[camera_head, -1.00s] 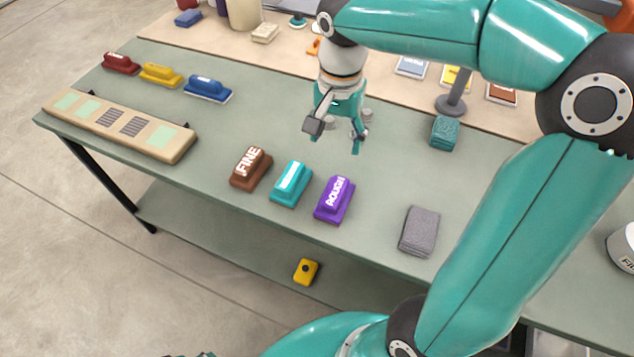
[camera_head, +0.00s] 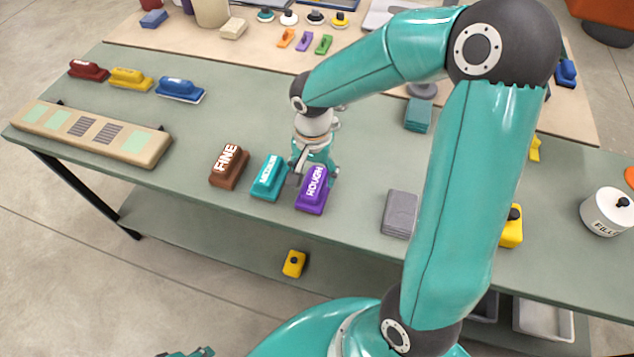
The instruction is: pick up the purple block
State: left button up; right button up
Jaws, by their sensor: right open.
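The purple block (camera_head: 312,190), marked ROUGH, lies near the front edge of the green table (camera_head: 250,110), at the right end of a row of three. My right gripper (camera_head: 313,174) is open at the block's far end. One dark finger pad shows at the block's left side, by the teal block, and the other finger is at its right side. I cannot tell whether either finger touches the block. The block's far end is partly hidden by the gripper.
The teal block (camera_head: 268,177) stands close on the left, with the brown FINE block (camera_head: 229,166) beyond it. Grey sheets (camera_head: 399,213) lie to the right. A long beige board (camera_head: 90,133) lies at the left. The table between board and brown block is clear.

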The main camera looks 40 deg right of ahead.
aim_at(314, 180)
jog(key=shift+s+f, duration=0.1)
jog(key=shift+f, duration=1.4)
jog(key=shift+a+r, duration=0.1)
jog(key=c, duration=1.3)
notch_tip(314, 180, up, 20)
